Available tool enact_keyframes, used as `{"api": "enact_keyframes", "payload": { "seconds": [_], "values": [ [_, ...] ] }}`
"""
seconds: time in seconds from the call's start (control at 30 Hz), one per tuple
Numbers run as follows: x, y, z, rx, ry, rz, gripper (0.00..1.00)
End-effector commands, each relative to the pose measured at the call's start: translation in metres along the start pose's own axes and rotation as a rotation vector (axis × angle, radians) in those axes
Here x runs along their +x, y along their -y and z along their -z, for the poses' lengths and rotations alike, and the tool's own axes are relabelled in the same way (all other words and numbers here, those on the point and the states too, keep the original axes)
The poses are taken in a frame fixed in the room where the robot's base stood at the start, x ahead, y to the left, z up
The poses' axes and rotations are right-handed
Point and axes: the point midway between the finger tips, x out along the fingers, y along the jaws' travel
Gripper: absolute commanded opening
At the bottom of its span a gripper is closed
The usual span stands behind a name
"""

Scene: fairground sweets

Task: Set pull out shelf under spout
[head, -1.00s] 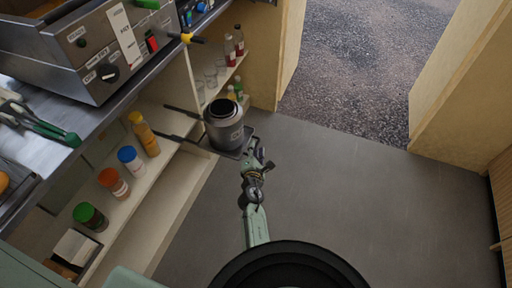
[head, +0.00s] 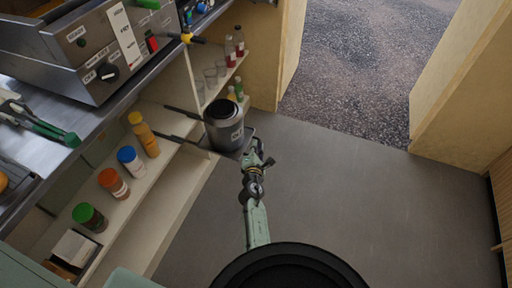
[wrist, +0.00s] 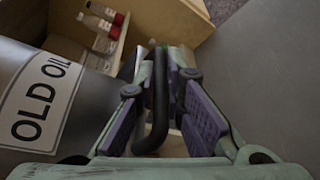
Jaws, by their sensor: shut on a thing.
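The pull-out shelf (head: 232,154) is a dark metal frame on two thin rails, standing out from the lower cabinet over the floor. A grey pot labelled OLD OIL (head: 224,132) stands upright on it, its dark top facing up; the label also shows in the wrist view (wrist: 45,98). My gripper (head: 254,147) is at the shelf's outer side. In the wrist view its pads (wrist: 163,85) are shut on the shelf's black bar handle (wrist: 158,112). A yellow-ended spout (head: 190,38) sticks out from the fryer, above and left of the pot in the head view.
The steel counter (head: 95,125) carries the fryer (head: 95,50) and green-handled tongs (head: 45,129). Several sauce bottles (head: 131,160) stand on the lower shelf board (head: 130,196). Glasses and red bottles (head: 238,40) stand deeper in the cabinet. The grey floor (head: 350,200) to the right is clear.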

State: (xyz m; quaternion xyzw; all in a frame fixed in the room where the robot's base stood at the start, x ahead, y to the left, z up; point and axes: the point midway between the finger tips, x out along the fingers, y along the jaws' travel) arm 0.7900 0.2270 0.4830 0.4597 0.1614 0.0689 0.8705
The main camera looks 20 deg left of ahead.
Motion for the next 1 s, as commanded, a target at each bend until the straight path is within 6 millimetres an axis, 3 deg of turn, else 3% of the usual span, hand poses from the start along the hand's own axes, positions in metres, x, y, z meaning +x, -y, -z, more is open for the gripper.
{"api": "enact_keyframes", "payload": {
  "seconds": [0.67, 1.0],
  "values": [
    [0.001, -0.001, 0.003, 0.0, -0.001, -0.001, 0.0],
    [0.026, -0.042, 0.064, 0.0, -0.002, -0.006, 0.0]
  ]
}}
